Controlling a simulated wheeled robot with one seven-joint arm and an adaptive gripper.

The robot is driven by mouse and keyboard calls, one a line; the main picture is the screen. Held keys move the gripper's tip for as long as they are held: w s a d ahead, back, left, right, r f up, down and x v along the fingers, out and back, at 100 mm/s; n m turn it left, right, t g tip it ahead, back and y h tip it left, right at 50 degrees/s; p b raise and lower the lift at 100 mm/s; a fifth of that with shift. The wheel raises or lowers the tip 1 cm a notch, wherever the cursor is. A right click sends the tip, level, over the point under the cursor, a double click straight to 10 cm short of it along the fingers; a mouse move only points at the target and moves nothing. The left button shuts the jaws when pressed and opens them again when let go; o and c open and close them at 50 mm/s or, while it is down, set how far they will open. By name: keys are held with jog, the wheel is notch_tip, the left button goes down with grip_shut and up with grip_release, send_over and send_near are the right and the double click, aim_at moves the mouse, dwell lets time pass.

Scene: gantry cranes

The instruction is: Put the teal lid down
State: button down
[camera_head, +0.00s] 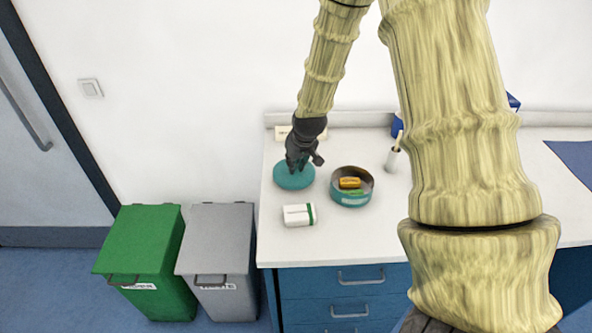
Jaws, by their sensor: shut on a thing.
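The teal lid (291,178) is a round disc at the left end of the white counter, and it looks level. My gripper (299,163) is right above it, pointing down and shut on it. The dark fingers cover part of the lid's top. I cannot tell whether the lid touches the counter or is held just above it. A round teal tin (350,199) stands open to the right of the lid, with an orange item (349,183) and a green item inside.
A white box with a green end (299,215) lies in front of the lid. A white cup (392,160) with something standing in it is to the right. The counter's left edge is close to the lid. Green (146,245) and grey (222,245) bins stand on the floor at left.

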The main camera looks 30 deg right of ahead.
jog(key=shift+f+p, duration=0.5)
jog(key=shift+f, duration=1.35)
jog(key=shift+f, duration=0.1)
jog(key=c, duration=1.4)
grip_release()
jog(key=shift+b+v, duration=1.45)
jog(key=shift+v, duration=4.65)
jog(key=shift+w, duration=0.15)
jog(key=shift+d, duration=0.15)
